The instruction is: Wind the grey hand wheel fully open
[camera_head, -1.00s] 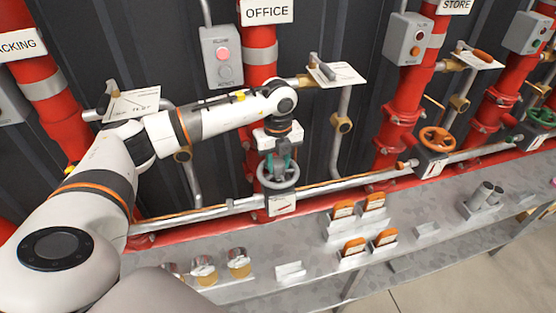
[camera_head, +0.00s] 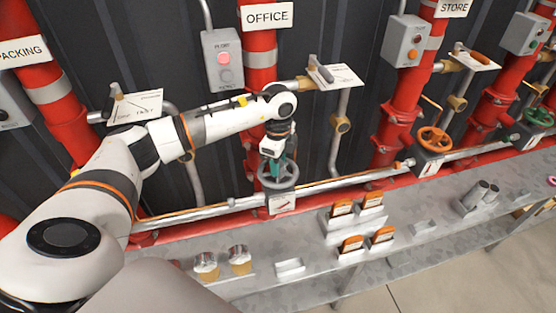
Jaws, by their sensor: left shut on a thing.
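The grey hand wheel (camera_head: 290,181) sits low on the red pipe under the OFFICE sign, above a small white plate with a red mark (camera_head: 282,204). My left gripper (camera_head: 273,178) reaches down onto the wheel from above and is shut on it. The teal finger parts show at the wheel's left and middle; the exact grip on rim or spoke is hard to see. My right gripper is not in view.
An orange wheel (camera_head: 434,139) and a green wheel (camera_head: 540,116) stand on pipes to the right. A grey button box (camera_head: 223,60) hangs left of the OFFICE pipe. The metal shelf (camera_head: 330,275) below holds orange-topped cards (camera_head: 352,244) and jars (camera_head: 206,265).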

